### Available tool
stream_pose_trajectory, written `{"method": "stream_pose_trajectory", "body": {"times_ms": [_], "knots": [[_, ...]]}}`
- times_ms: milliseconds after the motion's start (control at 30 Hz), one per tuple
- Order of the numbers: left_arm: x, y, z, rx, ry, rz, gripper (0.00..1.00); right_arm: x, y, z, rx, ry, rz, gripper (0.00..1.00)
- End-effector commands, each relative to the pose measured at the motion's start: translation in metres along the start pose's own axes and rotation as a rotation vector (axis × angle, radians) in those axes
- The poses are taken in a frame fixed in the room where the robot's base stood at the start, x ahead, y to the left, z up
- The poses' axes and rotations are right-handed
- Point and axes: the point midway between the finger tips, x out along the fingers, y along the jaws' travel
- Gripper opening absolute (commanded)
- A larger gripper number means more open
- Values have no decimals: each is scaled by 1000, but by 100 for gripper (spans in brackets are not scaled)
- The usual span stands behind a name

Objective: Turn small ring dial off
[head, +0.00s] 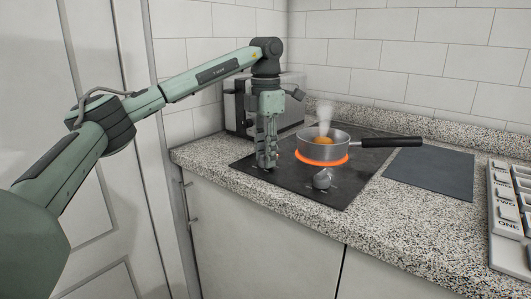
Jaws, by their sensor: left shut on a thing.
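A black hob (340,197) is set in the speckled counter. A ring glows orange (322,161) under a steel saucepan (313,143). One grey dial (322,180) stands clear at the hob's front, apart from the gripper. My left gripper (267,163) points down at the hob's front left, left of the saucepan. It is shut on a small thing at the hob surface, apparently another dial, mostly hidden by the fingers. Which dial is the small ring's cannot be told. My right gripper is not in view.
The saucepan's black handle (392,142) sticks out to the right, and steam rises from the pan. A metal appliance (236,107) stands behind my left gripper. A dark mat (433,172) and a rack with lettered tiles (507,213) lie to the right.

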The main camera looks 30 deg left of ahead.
Motion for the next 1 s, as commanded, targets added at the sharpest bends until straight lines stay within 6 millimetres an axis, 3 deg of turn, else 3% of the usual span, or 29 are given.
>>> {"method": "stream_pose_trajectory", "body": {"times_ms": [400, 433, 567, 867, 1000], "knots": [[0, 0, 1, -7, -2, 0, 1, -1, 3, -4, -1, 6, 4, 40], [0, 0, 1, -7, -2, 0, 33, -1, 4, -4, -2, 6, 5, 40], [0, 0, 0, -7, -2, 0, 49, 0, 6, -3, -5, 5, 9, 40], [-1, 0, 0, -6, -1, 0, 50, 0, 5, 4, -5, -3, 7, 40], [-13, 0, 1, -6, -3, 1, 50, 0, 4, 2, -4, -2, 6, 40]]}}
